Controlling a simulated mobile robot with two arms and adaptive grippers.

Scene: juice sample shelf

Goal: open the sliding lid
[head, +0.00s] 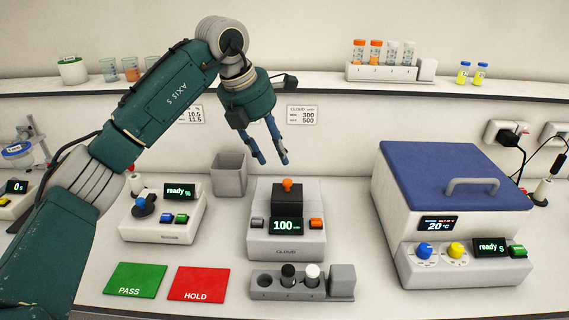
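A white box with a blue lid (440,165) stands at the right of the bench. The lid covers the whole top of the box and carries a grey bar handle (472,185). My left gripper (272,160) hangs in the air left of the box, well apart from the lid, with its fingers pointing down. Its two blue fingers are apart with nothing between them. My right gripper is not in view.
A meter (287,242) marked CLOUD, with a black block and orange knob, stands below the gripper. A vial rack (322,292) is in front of it. A grey bin (229,174) and another device (165,224) stand left. Vials in a rack (380,72) sit on the shelf.

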